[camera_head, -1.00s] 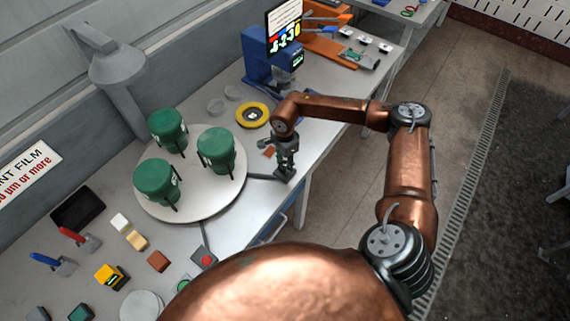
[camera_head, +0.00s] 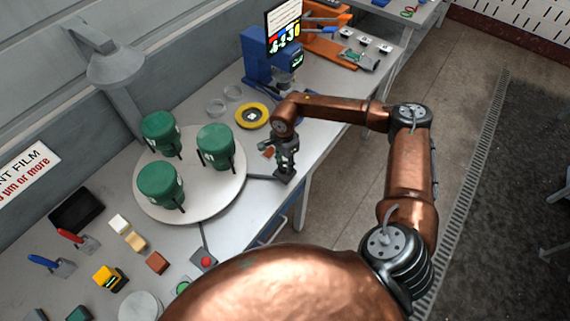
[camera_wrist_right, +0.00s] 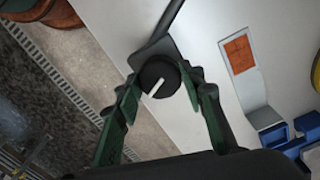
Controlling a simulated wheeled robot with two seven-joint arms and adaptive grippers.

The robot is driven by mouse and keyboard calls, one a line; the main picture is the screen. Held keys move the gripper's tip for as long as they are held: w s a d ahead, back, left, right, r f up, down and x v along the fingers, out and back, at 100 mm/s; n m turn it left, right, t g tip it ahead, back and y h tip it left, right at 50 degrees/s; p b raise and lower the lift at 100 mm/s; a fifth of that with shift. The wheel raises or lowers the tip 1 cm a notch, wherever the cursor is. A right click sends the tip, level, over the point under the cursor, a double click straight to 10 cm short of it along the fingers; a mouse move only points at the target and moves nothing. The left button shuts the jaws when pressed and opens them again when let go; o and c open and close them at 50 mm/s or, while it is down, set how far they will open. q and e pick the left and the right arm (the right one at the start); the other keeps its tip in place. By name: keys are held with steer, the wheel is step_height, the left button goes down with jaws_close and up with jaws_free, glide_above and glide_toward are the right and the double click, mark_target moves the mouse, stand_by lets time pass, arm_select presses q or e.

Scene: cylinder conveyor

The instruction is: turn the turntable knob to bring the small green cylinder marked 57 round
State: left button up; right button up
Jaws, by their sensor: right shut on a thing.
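Several green cylinders stand on the round pale turntable (camera_head: 222,203): one at the back left (camera_head: 159,134), one at the right (camera_head: 215,147) and one at the front (camera_head: 160,185). They look alike in size; their marks are too small to read. The black knob (camera_wrist_right: 158,78) with a white line shows in the right wrist view, at the table's front edge beside the turntable. My right gripper (camera_wrist_right: 160,92) has its green-padded fingers on either side of the knob and is shut on it. In the head view the gripper (camera_head: 285,172) hides the knob. My left gripper is out of view.
A yellow ring (camera_head: 252,115) and a blue machine (camera_head: 262,72) stand behind my right gripper. Small blocks, a red button (camera_head: 206,261) and a black tray (camera_head: 77,210) lie at the front left. A grey lamp (camera_head: 115,65) overhangs the back.

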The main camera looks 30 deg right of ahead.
mark_target(285, 165)
stand_by(0.4)
steer(key=o, duration=1.1)
steer(key=shift+o, duration=0.2)
steer(key=shift+r, duration=0.1)
step_height(285, 165, up, 12)
